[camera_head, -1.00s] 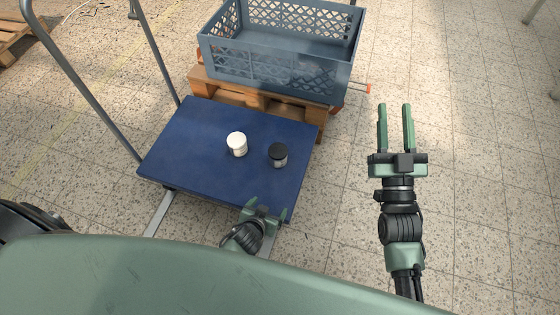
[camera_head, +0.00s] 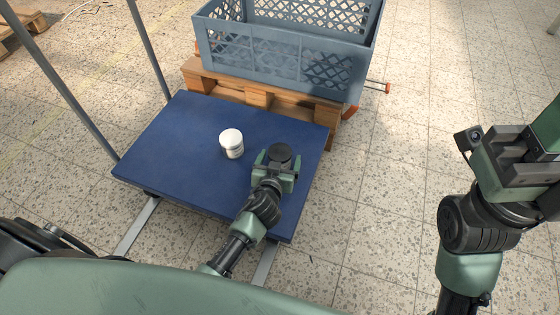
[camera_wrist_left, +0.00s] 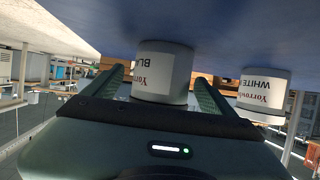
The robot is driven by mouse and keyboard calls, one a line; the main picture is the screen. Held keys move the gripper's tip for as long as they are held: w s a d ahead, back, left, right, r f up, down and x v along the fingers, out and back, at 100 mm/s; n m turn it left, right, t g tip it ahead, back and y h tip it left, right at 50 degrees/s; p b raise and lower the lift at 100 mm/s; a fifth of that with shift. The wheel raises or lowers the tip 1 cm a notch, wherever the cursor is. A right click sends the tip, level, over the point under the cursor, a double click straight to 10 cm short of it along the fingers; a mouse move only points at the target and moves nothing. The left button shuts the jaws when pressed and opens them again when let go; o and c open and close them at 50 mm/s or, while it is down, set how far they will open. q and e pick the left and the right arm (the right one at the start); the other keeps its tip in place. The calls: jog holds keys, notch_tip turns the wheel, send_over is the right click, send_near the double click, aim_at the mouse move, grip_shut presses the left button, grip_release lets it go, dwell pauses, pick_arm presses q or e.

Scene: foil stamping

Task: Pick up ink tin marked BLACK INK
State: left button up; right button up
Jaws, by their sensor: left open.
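The ink tin with the black lid (camera_head: 280,152) stands on the blue platform. In the left wrist view, its white label (camera_wrist_left: 162,70) appears upside down, with "BLA" readable and the rest hidden. My left gripper (camera_head: 277,163) is open, with one finger on each side of this tin; I cannot tell whether either touches it. The gripper also shows in the left wrist view (camera_wrist_left: 160,88). The white-lidded tin (camera_head: 231,143) stands to the left in the head view; its label reads WHITE in the wrist view (camera_wrist_left: 264,92). My right gripper (camera_head: 535,150) is partly cut off at the right edge.
The blue platform (camera_head: 190,125) is otherwise bare and has upright metal rails at its left. A grey-blue crate (camera_head: 285,65) stands on a wooden pallet (camera_head: 258,96) just behind it. Tiled floor lies open to the right.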

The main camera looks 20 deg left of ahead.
aim_at(282, 154)
pick_arm(q)
jog(key=b+x, duration=0.1)
jog(key=x, duration=0.2)
jog(key=shift+w+a+f, duration=0.1)
jog(key=shift+w+f, duration=0.05)
jog(key=shift+f, duration=0.15)
jog(key=c, duration=1.5)
jog(key=shift+r, duration=0.1)
jog(key=c, duration=0.3)
jog(key=shift+r, duration=0.1)
